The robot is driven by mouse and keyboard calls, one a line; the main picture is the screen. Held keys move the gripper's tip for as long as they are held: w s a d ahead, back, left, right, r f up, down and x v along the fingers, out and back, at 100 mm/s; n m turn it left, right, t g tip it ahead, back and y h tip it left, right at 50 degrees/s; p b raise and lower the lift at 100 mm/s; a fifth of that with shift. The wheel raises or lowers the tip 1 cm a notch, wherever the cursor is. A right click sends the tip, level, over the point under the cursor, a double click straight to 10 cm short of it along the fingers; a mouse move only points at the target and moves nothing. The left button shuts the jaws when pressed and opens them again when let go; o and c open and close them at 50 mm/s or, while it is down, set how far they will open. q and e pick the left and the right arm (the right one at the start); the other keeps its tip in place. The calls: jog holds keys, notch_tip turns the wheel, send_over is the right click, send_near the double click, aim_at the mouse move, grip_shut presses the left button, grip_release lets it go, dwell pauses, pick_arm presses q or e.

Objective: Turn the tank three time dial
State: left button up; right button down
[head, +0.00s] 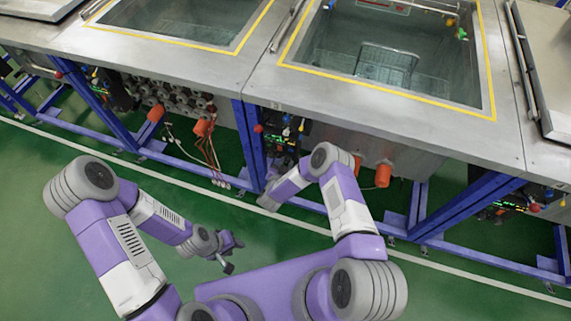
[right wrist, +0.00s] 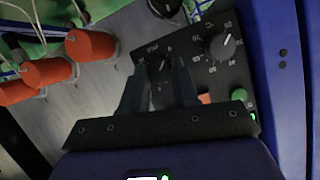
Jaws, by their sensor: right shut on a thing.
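A black control panel (right wrist: 205,62) fills the upper middle of the right wrist view, with white markings. My right gripper (right wrist: 161,72) reaches onto its left part, its two dark fingers close together around a small dark knob, which they mostly hide. A second round dial (right wrist: 222,46) with a pale pointer line and marks around it sits to the right, clear of the fingers. In the head view my right arm reaches down beside the tank frame, and its fingertips cannot be made out. My left gripper (head: 234,256) is open and empty above the green floor.
Orange-capped fittings (right wrist: 90,46) stand left of the panel. A blue frame post (right wrist: 276,70) rises close on its right. In the head view, open tanks with yellow-edged rims (head: 390,92) stand above blue frames. The green floor (head: 60,240) at left is free.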

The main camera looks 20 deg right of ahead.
jog(key=shift+m, duration=0.3)
jog(key=shift+s+d+f+m+t+y, duration=0.15)
jog(key=shift+m+t+y, duration=0.4)
jog(key=shift+m, duration=0.35)
jog(key=shift+f+m+t+y+b, duration=0.1)
jog(key=shift+m+t+y+b, duration=0.45)
jog(key=shift+m, duration=0.45)
jog(key=shift+d+f+m+t+y+b, duration=0.15)
jog(key=shift+m+t+y+b, duration=0.2)
jog(key=shift+m+b, duration=0.6)
jog(key=shift+s+f+m+t+b, duration=0.1)
jog(key=shift+m+t+b, duration=0.65)
jog(key=shift+m+b, duration=1.05)
jog(key=shift+w+f+m+t+b, duration=0.1)
jog(key=shift+m+t+b, duration=0.65)
jog(key=shift+m+b, duration=1)
jog(key=shift+s+f+m+t+b, duration=0.1)
jog(key=shift+m+t+b, duration=0.65)
jog(key=shift+m+b, duration=1)
jog(key=shift+m, duration=0.45)
